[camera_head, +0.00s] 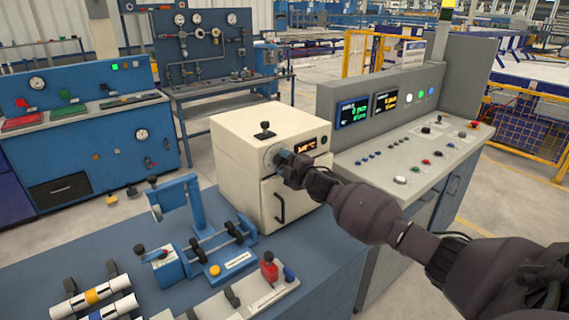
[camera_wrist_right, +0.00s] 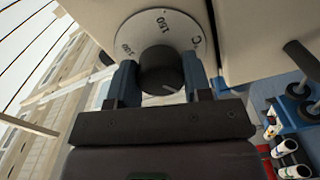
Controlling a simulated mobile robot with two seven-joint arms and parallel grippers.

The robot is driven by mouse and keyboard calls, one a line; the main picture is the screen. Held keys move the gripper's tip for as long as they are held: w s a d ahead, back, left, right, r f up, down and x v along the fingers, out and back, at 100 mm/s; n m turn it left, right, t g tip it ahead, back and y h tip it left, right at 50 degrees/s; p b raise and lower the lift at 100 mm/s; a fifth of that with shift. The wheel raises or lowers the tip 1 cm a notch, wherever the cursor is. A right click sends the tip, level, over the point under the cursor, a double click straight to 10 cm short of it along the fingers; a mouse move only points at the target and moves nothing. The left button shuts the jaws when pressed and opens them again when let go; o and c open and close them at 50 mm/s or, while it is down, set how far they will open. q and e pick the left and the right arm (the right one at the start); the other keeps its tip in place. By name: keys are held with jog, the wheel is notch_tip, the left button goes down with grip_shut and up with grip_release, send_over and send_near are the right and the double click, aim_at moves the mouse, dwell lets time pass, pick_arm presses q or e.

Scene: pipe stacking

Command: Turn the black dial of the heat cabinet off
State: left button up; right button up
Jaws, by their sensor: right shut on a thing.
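The heat cabinet (camera_head: 237,150) is a cream box on the blue bench, with a lit orange display (camera_head: 306,145) and a dark door handle (camera_head: 280,207). Its black dial (camera_wrist_right: 161,72) sits on a pale round scale plate (camera_wrist_right: 185,32) marked with numbers, 150 among them. My right gripper (camera_wrist_right: 158,82) is shut on the dial, one finger on each side; in the head view the gripper (camera_head: 284,162) covers most of the dial. A white mark shows on the dial's face in the wrist view. My left gripper is not in view.
A grey control console (camera_head: 440,150) stands right of the cabinet. A blue clamp fixture (camera_head: 205,245), a red-topped device (camera_head: 269,268) and white pipes (camera_head: 88,296) lie in front on the bench. A black knob (camera_head: 265,128) stands on the cabinet top.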

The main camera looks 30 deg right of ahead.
dwell(0.5)
jog(key=o, duration=0.9)
jog(key=s, duration=1)
jog(key=shift+s+d+b, duration=0.3)
jog(key=shift+s+d, duration=0.1)
